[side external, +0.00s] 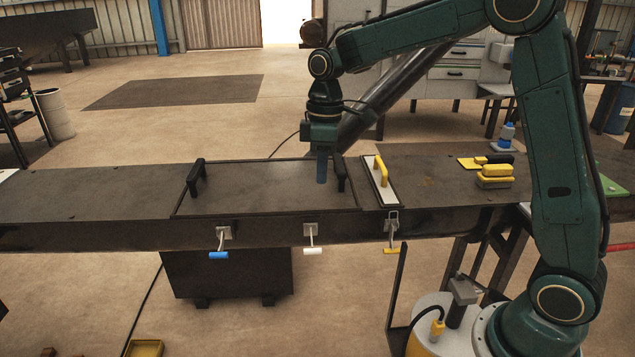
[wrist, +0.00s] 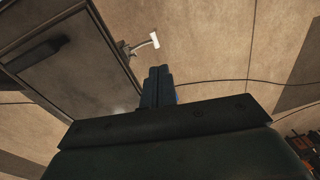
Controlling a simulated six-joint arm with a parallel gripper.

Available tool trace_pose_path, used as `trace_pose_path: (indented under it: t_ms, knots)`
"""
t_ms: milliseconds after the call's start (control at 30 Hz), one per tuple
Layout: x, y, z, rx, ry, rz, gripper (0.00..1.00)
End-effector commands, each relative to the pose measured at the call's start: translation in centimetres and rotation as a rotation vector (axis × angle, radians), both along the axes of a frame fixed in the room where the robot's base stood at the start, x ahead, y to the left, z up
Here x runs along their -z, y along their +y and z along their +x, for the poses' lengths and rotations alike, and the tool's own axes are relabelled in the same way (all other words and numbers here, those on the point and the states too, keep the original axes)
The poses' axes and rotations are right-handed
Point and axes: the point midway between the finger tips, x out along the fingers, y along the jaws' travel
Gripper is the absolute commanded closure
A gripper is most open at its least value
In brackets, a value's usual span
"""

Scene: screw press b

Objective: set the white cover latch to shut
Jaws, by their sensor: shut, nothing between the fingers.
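The white cover latch (side external: 313,251) sits on the front edge of the bench, below the large dark cover (side external: 265,185). Its metal arm hangs down from a small plate, with the white grip at the lower end. It also shows in the wrist view (wrist: 154,40), sticking out from the bench edge. My gripper (side external: 321,182) points down above the right part of the cover, near its right black handle (side external: 341,174). The gripper is shut and empty. In the wrist view its fingers (wrist: 158,72) are apart from the white latch, which lies beyond them.
A blue-gripped latch (side external: 219,255) hangs left of the white one. Yellow blocks (side external: 495,175) lie farther right. The space in front of the white latch looks clear.

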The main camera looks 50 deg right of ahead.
Motion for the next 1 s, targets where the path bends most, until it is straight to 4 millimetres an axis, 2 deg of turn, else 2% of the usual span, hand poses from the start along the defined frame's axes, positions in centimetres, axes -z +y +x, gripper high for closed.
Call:
trace_pose_path:
  t_ms: [100,300,767,1000]
  knots:
    - [2.0,-0.2,1.7,-0.047,0.034,0.008,1.0]
    - [4.0,-0.4,3.1,-0.1,0.065,0.017,1.0]
    - [4.9,-0.4,3.3,-0.11,0.071,0.021,1.0]
    - [7.1,-0.2,3.0,-0.109,0.072,0.02,1.0]
